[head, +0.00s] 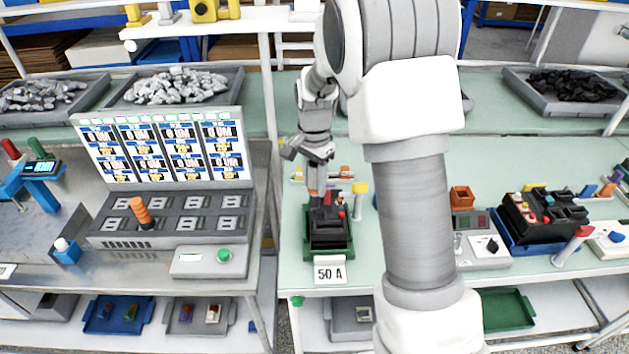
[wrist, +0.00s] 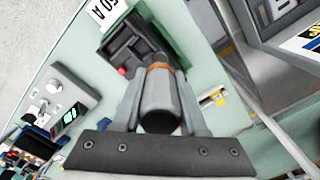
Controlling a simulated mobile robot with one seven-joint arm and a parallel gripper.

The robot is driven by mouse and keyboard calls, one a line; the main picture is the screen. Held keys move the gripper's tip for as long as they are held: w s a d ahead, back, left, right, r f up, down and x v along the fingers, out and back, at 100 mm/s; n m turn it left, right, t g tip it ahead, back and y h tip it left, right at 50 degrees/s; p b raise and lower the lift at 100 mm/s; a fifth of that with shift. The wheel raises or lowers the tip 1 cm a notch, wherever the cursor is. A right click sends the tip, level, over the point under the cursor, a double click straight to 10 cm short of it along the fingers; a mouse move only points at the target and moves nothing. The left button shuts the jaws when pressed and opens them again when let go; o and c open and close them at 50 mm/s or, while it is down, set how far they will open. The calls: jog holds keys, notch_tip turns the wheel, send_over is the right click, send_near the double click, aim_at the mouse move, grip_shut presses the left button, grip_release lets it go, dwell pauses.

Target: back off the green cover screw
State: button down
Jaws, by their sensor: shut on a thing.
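My gripper (head: 314,163) is shut on a grey cylindrical tool (wrist: 158,112) with an orange band, which looks like a driver. The tool points down at a black breaker (head: 329,236) in a green tray (head: 312,251) on the bench. The breaker also shows in the wrist view (wrist: 130,50), beyond the tool's far end. A small red part (wrist: 122,71) sits at the breaker's edge. The tool's tip is hidden, so I cannot tell whether it touches the breaker. I cannot make out the green cover screw.
A "50 A" card (head: 330,274) stands in front of the tray. A test panel (head: 165,150) with an orange-handled part is to the left. A yellow-topped post (head: 360,195) stands close to the right of the tray. A larger black unit (head: 545,215) is further right.

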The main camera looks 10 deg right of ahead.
aim_at(314, 164)
jog(key=shift+f, duration=0.4)
jog(key=shift+s+r, duration=0.1)
jog(key=shift+r, duration=0.05)
dwell(1.3)
jog(key=shift+r+p, duration=2.1)
jog(key=shift+r, duration=0.95)
